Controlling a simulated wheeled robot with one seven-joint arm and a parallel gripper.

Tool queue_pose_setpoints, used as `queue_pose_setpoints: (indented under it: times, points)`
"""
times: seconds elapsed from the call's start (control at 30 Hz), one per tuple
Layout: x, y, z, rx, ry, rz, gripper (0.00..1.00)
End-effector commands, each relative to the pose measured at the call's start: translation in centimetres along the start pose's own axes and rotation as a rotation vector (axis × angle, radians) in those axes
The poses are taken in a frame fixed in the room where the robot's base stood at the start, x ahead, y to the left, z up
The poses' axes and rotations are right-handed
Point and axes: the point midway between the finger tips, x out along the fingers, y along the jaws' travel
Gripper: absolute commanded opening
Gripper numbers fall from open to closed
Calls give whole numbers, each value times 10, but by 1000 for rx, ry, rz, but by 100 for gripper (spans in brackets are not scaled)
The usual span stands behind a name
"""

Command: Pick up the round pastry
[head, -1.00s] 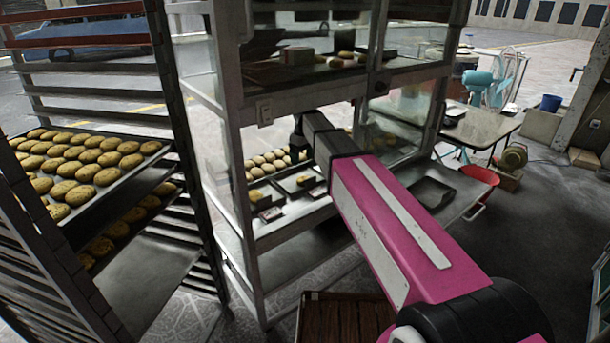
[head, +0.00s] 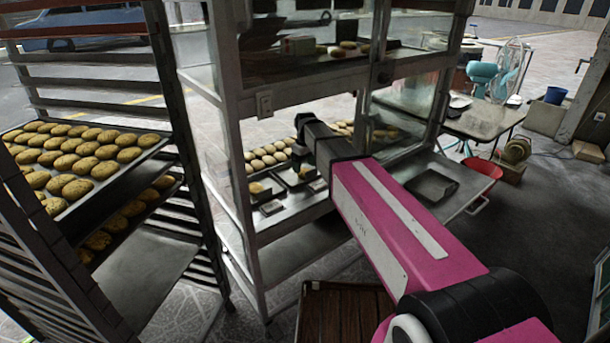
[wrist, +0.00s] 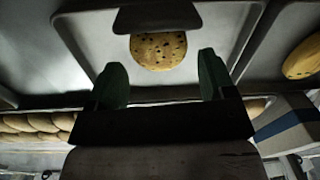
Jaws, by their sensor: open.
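The round pastry (wrist: 158,50), golden with dark spots, lies in a shallow light-grey tray (wrist: 78,38) in the wrist view. A dark part at the top of that view covers its upper edge. My gripper (wrist: 161,80) is open, its two greenish fingers apart on either side below the pastry in the picture. Nothing shows between the fingers, and the pastry appears clear of them. In the head view my arm reaches into the glass cabinet (head: 252,215), over small trays on its lower shelf. I cannot surely tell the fingers or this pastry there.
Another pastry (wrist: 303,58) lies in a neighbouring tray at the right. Rows of pastries (wrist: 38,123) show at the wrist view's lower left. Cabinet posts and the upper shelf (head: 300,66) bound my arm. A rack (head: 178,130) of pastry trays stands left.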

Motion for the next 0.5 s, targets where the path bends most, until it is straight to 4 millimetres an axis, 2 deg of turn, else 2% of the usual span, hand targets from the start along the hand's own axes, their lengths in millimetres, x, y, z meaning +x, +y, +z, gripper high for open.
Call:
queue_pose_setpoints:
  times: [0.2, 0.47, 0.5]
  points:
    - [28, 1, 2, 0, -1, -1, 76]
    - [30, 1, 2, 0, -1, 0, 76]
    - [30, 1, 2, 0, -1, 0, 63]
